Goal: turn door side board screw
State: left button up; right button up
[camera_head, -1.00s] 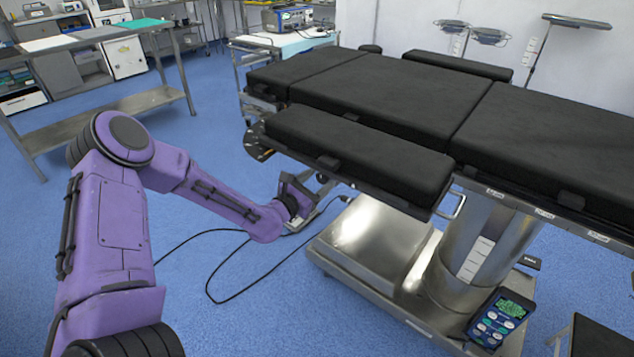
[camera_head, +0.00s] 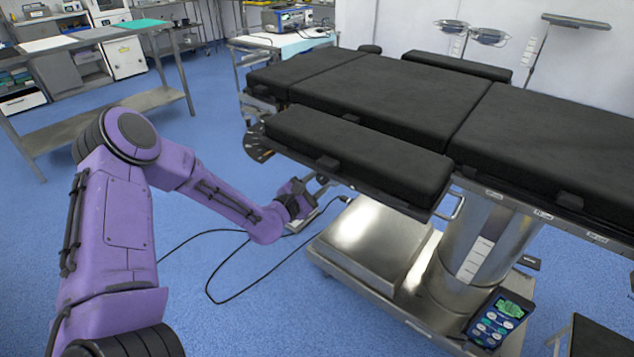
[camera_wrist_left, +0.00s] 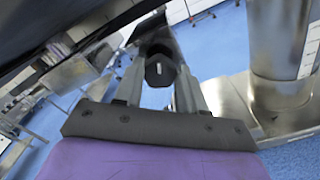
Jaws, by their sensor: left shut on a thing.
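The side board (camera_head: 360,150) is the narrow black padded section along the near side of the operating table. My left gripper (camera_head: 318,187) is under the board's near edge, toward its left end. In the left wrist view, my left gripper (camera_wrist_left: 160,78) has its two fingers on either side of a dark knob, the screw (camera_wrist_left: 160,70), and is shut on it. The screw's far side is hidden. In the head view the screw is not clearly visible behind the gripper. My right gripper is not in view.
The table's metal base (camera_head: 370,250) and column (camera_head: 475,250) stand right of my left arm. A black cable (camera_head: 215,285) lies on the blue floor.

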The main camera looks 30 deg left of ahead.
pick_arm(q)
jog(key=m, duration=0.4)
jog(key=shift+m, duration=0.3)
jog(key=m, duration=0.5)
jog(key=shift+f+m, duration=0.1)
jog(key=shift+m, duration=0.2)
jog(key=m, duration=0.4)
jog(key=shift+f, duration=0.1)
jog(key=m+b, duration=0.1)
jog(key=m, duration=0.4)
jog(key=m+b, duration=0.1)
jog(key=m, duration=0.3)
jog(key=shift+f+m+b, duration=0.1)
jog(key=shift+m+b, duration=0.2)
jog(key=m+b, duration=0.1)
jog(key=m, duration=0.2)
jog(key=shift+a+m, duration=0.1)
jog(key=shift+m, duration=0.2)
jog(key=m+b, duration=0.2)
jog(key=m, duration=0.2)
jog(key=shift+b, duration=0.3)
jog(key=shift+m+b, duration=0.8)
jog(key=shift+m, duration=1)
jog(key=shift+a, duration=0.1)
